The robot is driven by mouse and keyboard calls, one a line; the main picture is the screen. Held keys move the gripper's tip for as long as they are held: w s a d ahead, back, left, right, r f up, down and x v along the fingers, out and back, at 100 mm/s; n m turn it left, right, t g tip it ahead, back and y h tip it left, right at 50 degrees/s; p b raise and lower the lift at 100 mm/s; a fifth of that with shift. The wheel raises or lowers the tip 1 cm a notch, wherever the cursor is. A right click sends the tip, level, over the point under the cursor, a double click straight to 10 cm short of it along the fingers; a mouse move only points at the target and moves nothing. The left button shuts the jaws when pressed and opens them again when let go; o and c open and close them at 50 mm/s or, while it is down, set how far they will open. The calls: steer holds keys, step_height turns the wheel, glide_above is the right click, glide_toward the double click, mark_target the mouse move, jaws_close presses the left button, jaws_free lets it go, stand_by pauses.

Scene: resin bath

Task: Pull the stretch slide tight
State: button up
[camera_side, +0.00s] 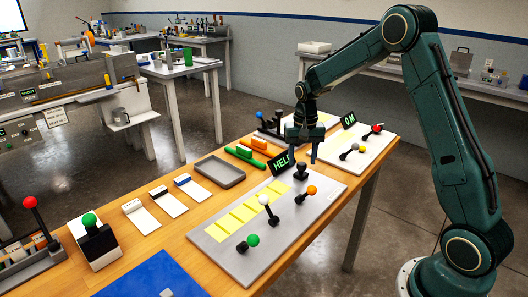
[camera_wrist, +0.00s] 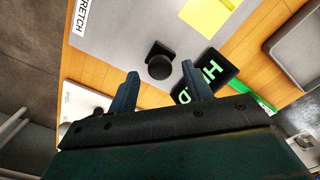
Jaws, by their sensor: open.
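The stretch slide's black knob (camera_side: 301,171) stands at the far end of a grey panel (camera_side: 262,251), beside a lit green HELD sign (camera_side: 282,162). In the wrist view the knob (camera_wrist: 160,66) shows near a label reading STRETCH (camera_wrist: 80,16). My gripper (camera_side: 304,150) is open and empty, pointing down above the knob. In the wrist view the fingertips of my gripper (camera_wrist: 160,78) lie to either side of the knob, which appears apart from them. How much height separates them is hard to tell.
Green, white and orange ball levers (camera_side: 252,239) and yellow pads (camera_side: 230,220) are on the same panel. A second panel (camera_side: 372,149) with levers and a sign lies behind. A grey tray (camera_side: 220,171) and green and orange pieces (camera_side: 252,143) are to the left.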

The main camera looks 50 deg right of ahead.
mark_target(302, 163)
steer(key=shift+f, duration=1.65)
jaws_close()
